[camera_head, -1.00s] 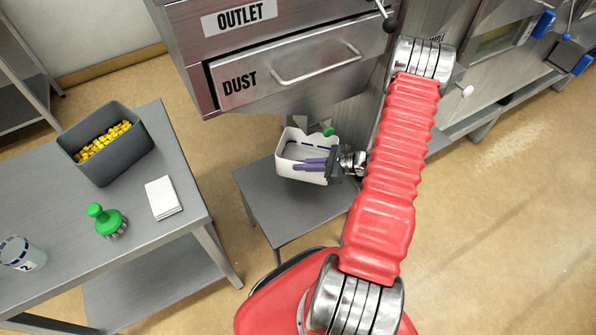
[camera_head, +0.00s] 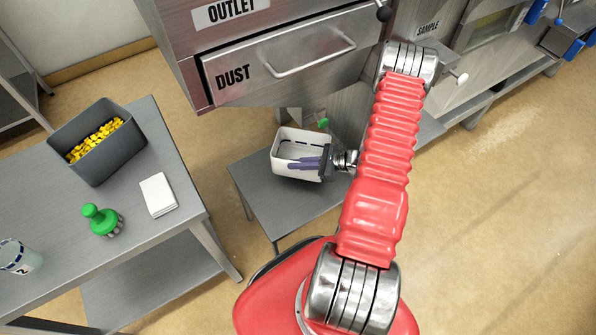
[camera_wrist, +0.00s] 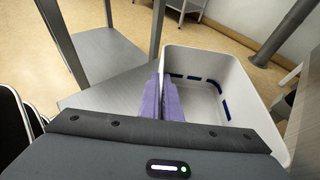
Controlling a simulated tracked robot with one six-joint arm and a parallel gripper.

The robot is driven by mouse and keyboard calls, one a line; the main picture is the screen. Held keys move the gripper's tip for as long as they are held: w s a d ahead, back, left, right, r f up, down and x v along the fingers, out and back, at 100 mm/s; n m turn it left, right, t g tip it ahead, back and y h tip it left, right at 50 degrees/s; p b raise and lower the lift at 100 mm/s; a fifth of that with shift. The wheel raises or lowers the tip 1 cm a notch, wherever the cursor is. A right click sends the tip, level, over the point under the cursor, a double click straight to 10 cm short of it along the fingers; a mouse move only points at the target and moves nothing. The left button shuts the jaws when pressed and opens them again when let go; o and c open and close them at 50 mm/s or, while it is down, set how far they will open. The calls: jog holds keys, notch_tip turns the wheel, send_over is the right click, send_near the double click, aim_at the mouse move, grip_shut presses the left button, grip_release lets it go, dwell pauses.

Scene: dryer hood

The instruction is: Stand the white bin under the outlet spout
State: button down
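The white bin (camera_head: 297,142) is over the low grey stand (camera_head: 262,205) in the head view, below the cabinet. It looks about upright; I cannot tell whether its base touches the stand. My gripper (camera_head: 306,164) reaches it from the right. In the wrist view, the purple fingers (camera_wrist: 166,101) are close together on the left wall of the bin (camera_wrist: 232,77), which appears pinched between them. The bin's inside has dark blue marks and looks empty. A small metal piece (camera_head: 292,115) under the cabinet, behind the bin, may be the outlet spout; it is mostly hidden.
The cabinet with the OUTLET label (camera_head: 231,11) and DUST drawer (camera_head: 275,72) overhangs close behind. A green knob (camera_head: 323,123) is beside the bin. A left table (camera_head: 165,218) holds a grey tub (camera_head: 110,155), green-handled tool (camera_head: 101,220), white stack (camera_head: 157,194) and cup (camera_head: 18,257).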

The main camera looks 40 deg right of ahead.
aim_at(297, 178)
jog(key=shift+f, duration=0.35)
jog(key=shift+f, duration=2.1)
jog(key=c, duration=2)
grip_release()
jog(key=shift+f, duration=0.1)
jog(key=shift+v, duration=3.8)
